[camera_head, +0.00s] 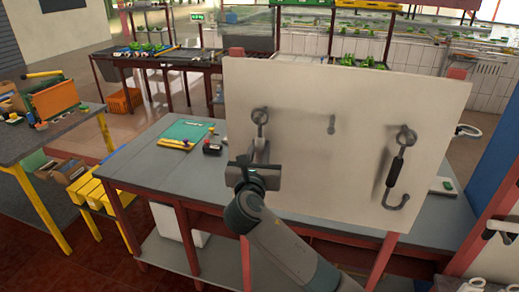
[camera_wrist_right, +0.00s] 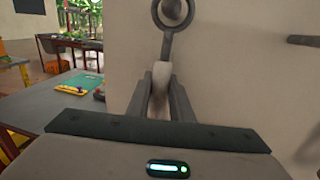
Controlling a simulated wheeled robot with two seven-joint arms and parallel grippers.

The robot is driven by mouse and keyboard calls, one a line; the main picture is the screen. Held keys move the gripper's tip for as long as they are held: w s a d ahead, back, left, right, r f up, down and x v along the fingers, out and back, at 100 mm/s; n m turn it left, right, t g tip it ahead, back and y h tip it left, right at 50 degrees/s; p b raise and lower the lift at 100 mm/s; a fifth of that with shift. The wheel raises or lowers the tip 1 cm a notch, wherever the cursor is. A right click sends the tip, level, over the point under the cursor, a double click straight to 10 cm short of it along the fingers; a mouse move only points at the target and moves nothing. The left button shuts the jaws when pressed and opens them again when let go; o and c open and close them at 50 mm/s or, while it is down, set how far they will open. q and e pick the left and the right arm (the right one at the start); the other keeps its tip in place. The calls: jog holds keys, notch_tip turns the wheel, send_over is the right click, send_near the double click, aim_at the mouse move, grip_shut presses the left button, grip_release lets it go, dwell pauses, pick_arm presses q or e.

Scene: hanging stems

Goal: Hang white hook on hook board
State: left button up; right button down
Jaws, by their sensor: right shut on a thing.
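The hook board (camera_head: 310,180) is a large pale panel, with pegs on its face. My right gripper (camera_head: 258,158) is in front of its left part, shut on the white hook, whose pale handle (camera_wrist_right: 161,75) sits between the fingers (camera_wrist_right: 162,100). The hook's dark metal ring (camera_head: 261,116) is above the gripper at the left peg, and in the wrist view the ring appears around the peg. The lower end of the hook is hidden by my gripper. A black-handled hook (camera_head: 394,172) hangs by its ring from the right peg. The left gripper is out of view.
The middle peg (camera_head: 331,124) is bare. The grey table (camera_head: 150,165) carries a green mat (camera_head: 187,131) and a yellow tool (camera_head: 176,144). A blue panel and red post (camera_head: 490,205) stand at right.

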jog(key=shift+w+d+p, duration=0.15)
jog(key=shift+w+p, duration=0.3)
dwell(0.6)
jog(key=shift+w+f, duration=0.1)
jog(key=shift+f, duration=0.25)
dwell(0.8)
jog(key=c, duration=1.5)
grip_release()
jog(key=shift+s+f, duration=0.15)
jog(key=shift+s, duration=0.3)
jog(key=shift+s+a+b, duration=0.45)
jog(key=shift+s+b, duration=0.35)
jog(key=shift+s, duration=1.9)
jog(key=shift+s+a+b, duration=0.4)
jog(key=shift+s+b, duration=0.35)
jog(key=shift+s, duration=2)
jog(key=shift+s+a+b, duration=0.45)
jog(key=shift+s+b, duration=0.35)
jog(key=shift+s, duration=1.9)
